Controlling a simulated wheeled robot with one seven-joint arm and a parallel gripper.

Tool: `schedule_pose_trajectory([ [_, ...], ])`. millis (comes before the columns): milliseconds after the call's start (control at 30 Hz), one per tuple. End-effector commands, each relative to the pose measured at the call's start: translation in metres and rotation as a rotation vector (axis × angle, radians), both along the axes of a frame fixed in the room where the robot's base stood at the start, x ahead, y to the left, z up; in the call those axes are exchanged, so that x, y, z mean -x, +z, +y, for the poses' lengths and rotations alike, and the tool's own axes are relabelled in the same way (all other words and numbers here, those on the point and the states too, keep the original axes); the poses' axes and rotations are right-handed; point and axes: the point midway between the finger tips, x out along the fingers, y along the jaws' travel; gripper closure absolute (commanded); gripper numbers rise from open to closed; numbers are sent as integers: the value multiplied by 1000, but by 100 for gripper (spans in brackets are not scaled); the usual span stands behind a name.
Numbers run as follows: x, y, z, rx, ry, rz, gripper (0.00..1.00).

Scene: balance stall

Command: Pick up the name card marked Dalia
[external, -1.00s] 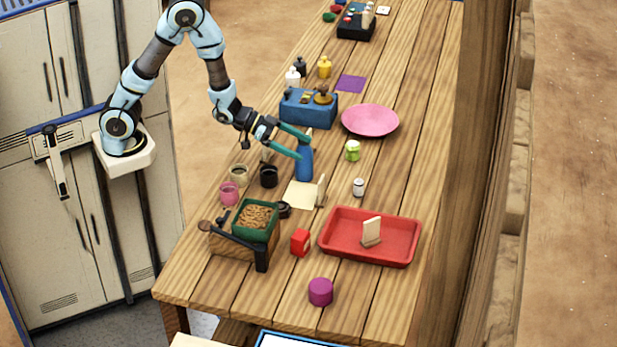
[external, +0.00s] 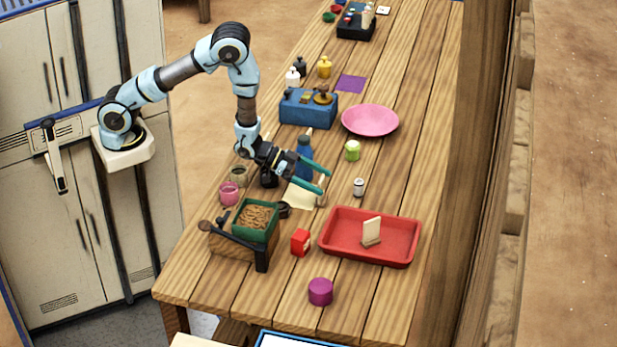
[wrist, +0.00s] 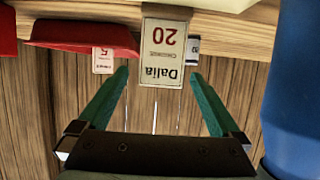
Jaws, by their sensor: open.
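In the external view my gripper (external: 325,181) is over the table by the cream sheet (external: 297,198).
A blue bottle (external: 304,158) stands close behind my gripper and fills the right of the wrist view (wrist: 295,85). A red tray (external: 335,250) at lower right holds another card (external: 371,229).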

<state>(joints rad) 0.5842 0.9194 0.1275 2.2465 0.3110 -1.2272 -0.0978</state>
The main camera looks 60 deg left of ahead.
Motion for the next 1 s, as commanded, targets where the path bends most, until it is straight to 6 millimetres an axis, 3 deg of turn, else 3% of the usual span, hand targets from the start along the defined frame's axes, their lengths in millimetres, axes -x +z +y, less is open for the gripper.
schedule_pose_trajectory([
  [300,-25,-15,-25,-1,-2,-1,0],
  [600,-28,-19,-27,0,-1,0,0],
  [1000,-28,-19,-27,0,-1,0,45],
])
